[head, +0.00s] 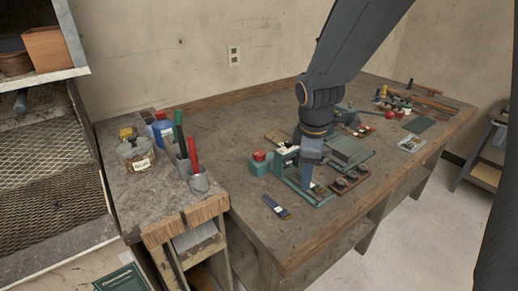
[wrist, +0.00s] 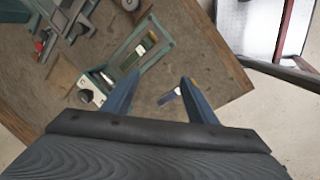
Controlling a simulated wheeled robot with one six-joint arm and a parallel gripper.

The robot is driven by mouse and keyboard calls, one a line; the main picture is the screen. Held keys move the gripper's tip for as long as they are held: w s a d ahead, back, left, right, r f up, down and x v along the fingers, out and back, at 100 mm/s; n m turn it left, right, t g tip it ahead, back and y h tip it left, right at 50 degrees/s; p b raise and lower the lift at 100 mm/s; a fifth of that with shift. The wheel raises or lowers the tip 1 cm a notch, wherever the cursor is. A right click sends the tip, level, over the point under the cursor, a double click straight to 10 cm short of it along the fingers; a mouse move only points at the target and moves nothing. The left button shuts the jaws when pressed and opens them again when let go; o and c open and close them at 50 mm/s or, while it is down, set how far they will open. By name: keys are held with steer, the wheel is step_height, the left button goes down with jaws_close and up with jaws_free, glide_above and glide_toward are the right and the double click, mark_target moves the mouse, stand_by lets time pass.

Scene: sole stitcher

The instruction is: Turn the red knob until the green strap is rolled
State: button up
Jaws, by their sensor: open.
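A red knob (head: 259,156) sits on top of a small green block on the workbench, at the left end of a green frame (head: 318,196). My gripper (head: 308,180) hangs over this frame, to the right of the red knob, pointing down. In the wrist view my gripper (wrist: 158,82) is open, with nothing between its two blue fingers. The green frame (wrist: 166,45) also shows there beyond the fingers. I cannot clearly make out the red knob in the wrist view.
A blue-handled brush (head: 276,207) lies near the bench's front edge. A second red ball (head: 390,114) and several tools lie farther back. A cup of tools (head: 198,181) and a glue jar (head: 138,155) stand on the left side table. Bare benchtop (head: 240,205) lies left of the brush.

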steer(key=w+a+r+n, duration=0.1)
steer(key=w+a+n, duration=0.5)
steer(key=w+n, duration=0.3)
steer(key=n+t+p, duration=0.2)
steer(key=n, duration=0.8)
glide_toward(259, 153)
steer(key=shift+p+x, duration=0.55)
steer(key=shift+x, duration=3.6)
steer(key=c, duration=1.1)
steer(key=shift+o, duration=0.2)
